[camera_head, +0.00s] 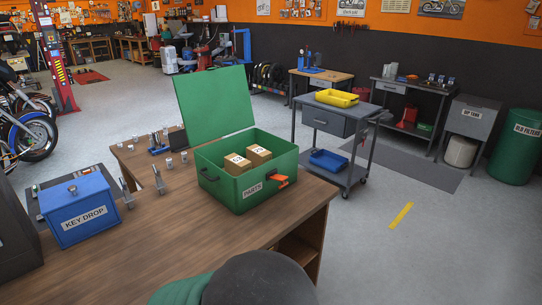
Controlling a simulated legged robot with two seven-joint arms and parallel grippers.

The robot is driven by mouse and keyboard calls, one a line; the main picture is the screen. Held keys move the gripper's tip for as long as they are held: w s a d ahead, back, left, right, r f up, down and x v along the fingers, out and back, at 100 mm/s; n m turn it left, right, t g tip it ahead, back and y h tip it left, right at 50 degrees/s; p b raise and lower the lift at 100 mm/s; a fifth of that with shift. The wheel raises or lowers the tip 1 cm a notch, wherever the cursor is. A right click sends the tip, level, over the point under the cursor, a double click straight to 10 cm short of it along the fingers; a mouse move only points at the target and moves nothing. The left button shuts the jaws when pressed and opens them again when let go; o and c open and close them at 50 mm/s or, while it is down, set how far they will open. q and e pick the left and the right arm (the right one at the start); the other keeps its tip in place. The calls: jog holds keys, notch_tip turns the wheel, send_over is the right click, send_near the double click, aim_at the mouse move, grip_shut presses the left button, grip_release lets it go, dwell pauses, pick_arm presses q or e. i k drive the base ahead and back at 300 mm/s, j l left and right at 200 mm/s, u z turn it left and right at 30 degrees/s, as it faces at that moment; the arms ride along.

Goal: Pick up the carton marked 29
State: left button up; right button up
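Two small brown cartons sit side by side inside an open green metal box marked PARTS (234,196) on the wooden bench. The nearer left carton (237,164) and the farther right carton (258,155) each carry a white label on top. The numbers are too small to read surely, so I cannot tell which is 29. The lower parts of both cartons are hidden by the box's front wall. The green lid (214,103) stands up at the back left, and an orange latch (278,181) is on the front. Neither gripper shows.
A blue KEY DROP box (82,214) stands left on the bench (180,250), near upright metal pieces (158,181). Small parts lie behind the green box. A grey cart (327,122) with yellow and blue trays stands beyond. Open floor (440,240) lies right.

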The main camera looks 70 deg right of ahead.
aim_at(259, 155)
jog(key=l+z, duration=0.25)
jog(key=z, duration=0.25)
jog(key=l+z, duration=0.25)
jog(key=z, duration=0.25)
jog(key=l+z, duration=0.25)
jog(key=z, duration=0.25)
jog(key=l+z, duration=0.2)
jog(key=z, duration=0.3)
jog(key=i+l, duration=0.1)
jog(key=i, duration=0.45)
